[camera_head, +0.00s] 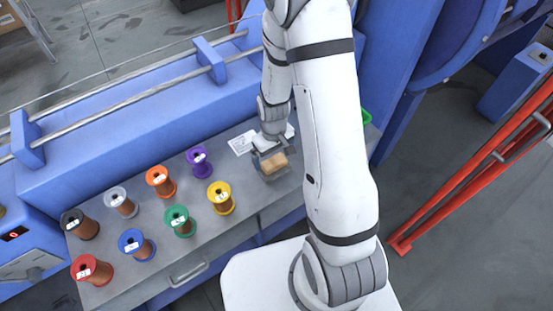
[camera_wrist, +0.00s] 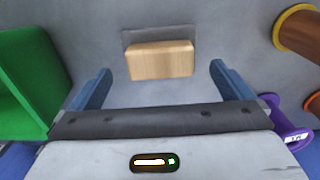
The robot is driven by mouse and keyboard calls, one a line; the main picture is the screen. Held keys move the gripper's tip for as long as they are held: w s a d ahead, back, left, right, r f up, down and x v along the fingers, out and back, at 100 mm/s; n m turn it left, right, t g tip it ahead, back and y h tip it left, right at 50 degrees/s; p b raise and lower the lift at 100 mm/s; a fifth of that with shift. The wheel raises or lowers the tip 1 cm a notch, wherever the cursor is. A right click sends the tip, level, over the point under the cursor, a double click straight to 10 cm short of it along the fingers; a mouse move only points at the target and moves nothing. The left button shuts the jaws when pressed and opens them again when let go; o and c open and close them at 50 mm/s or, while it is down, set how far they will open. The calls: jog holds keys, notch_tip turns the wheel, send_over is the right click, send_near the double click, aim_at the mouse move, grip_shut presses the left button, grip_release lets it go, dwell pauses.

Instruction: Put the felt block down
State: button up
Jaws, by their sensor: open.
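The felt block (camera_head: 274,163) is a small tan block on the grey bench top (camera_head: 240,200), just in front of my gripper (camera_head: 270,160). In the wrist view the block (camera_wrist: 160,61) lies between and slightly beyond the two blue fingers of my gripper (camera_wrist: 160,78). There is a clear gap on each side, so the fingers do not touch it. A darker grey strip shows along the block's far edge in the wrist view. My gripper is open and empty.
Several wire spools stand left of the block; the yellow one (camera_head: 221,198) and purple one (camera_head: 199,161) are nearest. A green bin (camera_wrist: 28,85) stands on the other side. A white paper (camera_head: 241,143) lies behind. Red rails (camera_head: 480,165) stand at the right.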

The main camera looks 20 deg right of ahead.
notch_tip(320, 180, up, 7)
notch_tip(320, 180, up, 11)
jog(key=m+t, duration=0.1)
send_over(274, 161)
jog(key=s, duration=0.4)
jog(key=s+d+r+m+t, duration=0.1)
jog(key=s+r+m, duration=0.1)
jog(key=s+r, duration=0.7)
jog(key=shift+s+r+m+t, duration=0.2)
jog(key=shift+s+m+t, duration=0.15)
jog(key=shift+s, duration=0.3)
jog(key=shift+d, duration=0.1)
